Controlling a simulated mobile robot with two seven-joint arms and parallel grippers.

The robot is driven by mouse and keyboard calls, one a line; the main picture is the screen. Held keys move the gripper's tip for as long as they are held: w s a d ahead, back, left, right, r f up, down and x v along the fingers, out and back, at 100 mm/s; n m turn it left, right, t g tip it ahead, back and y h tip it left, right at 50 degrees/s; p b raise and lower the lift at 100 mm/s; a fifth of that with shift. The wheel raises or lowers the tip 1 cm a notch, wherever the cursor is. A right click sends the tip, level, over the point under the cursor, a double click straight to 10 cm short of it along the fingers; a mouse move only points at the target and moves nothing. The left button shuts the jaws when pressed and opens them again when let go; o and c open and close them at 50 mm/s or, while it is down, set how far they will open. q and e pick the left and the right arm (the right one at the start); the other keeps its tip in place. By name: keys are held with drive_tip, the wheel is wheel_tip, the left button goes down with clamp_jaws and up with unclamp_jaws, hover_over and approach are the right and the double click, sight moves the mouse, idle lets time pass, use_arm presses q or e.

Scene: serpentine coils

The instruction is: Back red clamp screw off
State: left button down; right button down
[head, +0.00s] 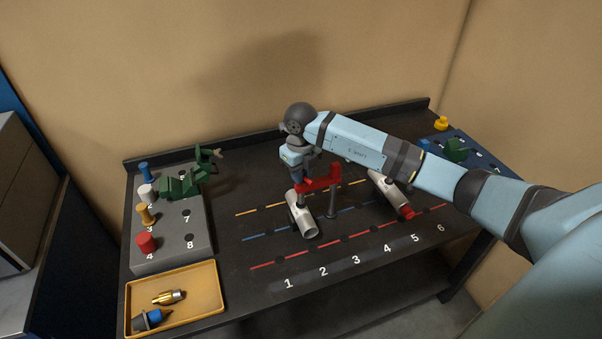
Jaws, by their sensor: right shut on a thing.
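A red clamp (322,184) stands in the middle of the dark table, on a grey post, with its left end over a pale cylinder (303,218). My right gripper (301,180) reaches down from above at the clamp's left end. It is shut on the clamp's screw, which is mostly hidden by the fingers. My left gripper is out of view.
A second pale cylinder (386,190) with a red end lies to the right, partly under my right arm. A grey block (205,238) with coloured pegs and a green clamp (182,187) stands left. A yellow tray (207,312) holds two tools. The table's front middle is clear.

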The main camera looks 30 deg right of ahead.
drive_tip(key=shift+m, duration=0.5)
drive_tip(key=c, duration=0.9)
unclamp_jaws()
drive_tip(key=shift+c, duration=0.2)
drive_tip(key=shift+r, duration=0.1)
drive_tip(key=shift+r+b, duration=0.3)
drive_tip(key=shift+r, duration=0.1)
wheel_tip(320, 180, up, 13)
drive_tip(key=b, duration=0.2)
drive_tip(key=shift+f, duration=0.1)
